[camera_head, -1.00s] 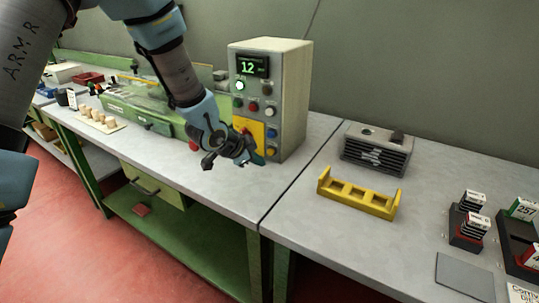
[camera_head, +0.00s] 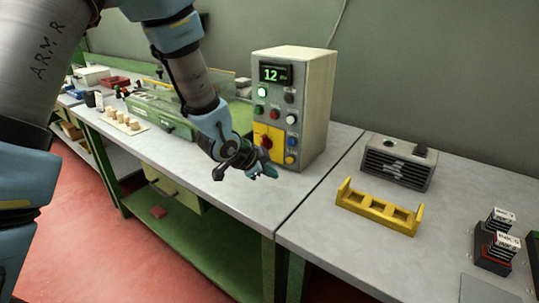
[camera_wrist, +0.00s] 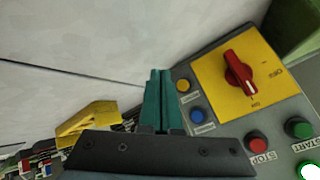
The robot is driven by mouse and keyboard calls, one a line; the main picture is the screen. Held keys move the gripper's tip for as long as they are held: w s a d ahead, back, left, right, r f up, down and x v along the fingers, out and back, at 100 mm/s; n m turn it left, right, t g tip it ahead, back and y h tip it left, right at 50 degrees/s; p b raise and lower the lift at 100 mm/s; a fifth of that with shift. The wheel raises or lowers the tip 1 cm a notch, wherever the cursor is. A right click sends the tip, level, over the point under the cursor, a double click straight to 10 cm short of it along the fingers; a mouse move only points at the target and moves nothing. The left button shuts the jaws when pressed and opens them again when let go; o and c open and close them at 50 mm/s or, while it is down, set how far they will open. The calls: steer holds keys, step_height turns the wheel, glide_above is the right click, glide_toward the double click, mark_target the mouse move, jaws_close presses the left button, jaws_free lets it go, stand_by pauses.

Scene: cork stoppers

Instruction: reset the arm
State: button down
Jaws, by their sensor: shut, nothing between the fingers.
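My gripper (camera_head: 268,171) hangs in front of the lower part of the grey control box, above the bench top. In the wrist view its teal fingers (camera_wrist: 161,100) are together with nothing between them. The control box (camera_head: 318,110) stands upright on the bench, with a display reading 12 and a lit green lamp. The wrist view shows its red rotary switch (camera_wrist: 238,73) on a yellow plate, blue and yellow buttons beside the fingers, and red STOP and green START buttons at lower right. I cannot tell whether the fingertips touch the box.
A yellow rack (camera_head: 379,207) with square openings and a grey vented block (camera_head: 398,163) stand on the right bench. Several corks (camera_head: 123,119) sit on a board at left, near a green machine (camera_head: 165,112). The bench front (camera_head: 232,185) is clear.

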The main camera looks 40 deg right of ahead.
steer(key=w+a+r+n+t+y, duration=0.1)
steer(key=w+a+n, duration=0.1)
steer(key=w+a, duration=0.1)
steer(key=w+a+r+n+y, duration=0.1)
steer(key=w+a, duration=0.2)
steer(key=a, duration=0.2)
steer(key=w+a+n+t, duration=0.1)
steer(key=w+a+n, duration=0.1)
steer(key=w+a, duration=0.2)
steer(key=shift+a+r+n+t+y, duration=0.3)
steer(key=shift+a+r+y, duration=0.1)
steer(key=w+a+r+n+y, duration=0.1)
steer(key=a+n+y, duration=0.15)
steer(key=a, duration=0.55)
steer(key=a+r+n+y, duration=0.1)
steer(key=a+n, duration=0.3)
steer(key=a, duration=0.3)
steer(key=w+a+r+n+y, duration=0.15)
steer(key=a+n, duration=0.25)
steer(key=a, duration=0.4)
steer(key=s+a+r+n+g, duration=0.2)
steer(key=s+a+n, duration=0.4)
steer(key=a, duration=0.5)
steer(key=shift+s+a+y, duration=0.15)
steer(key=shift+s+y, duration=0.25)
steer(key=shift+s, duration=0.55)
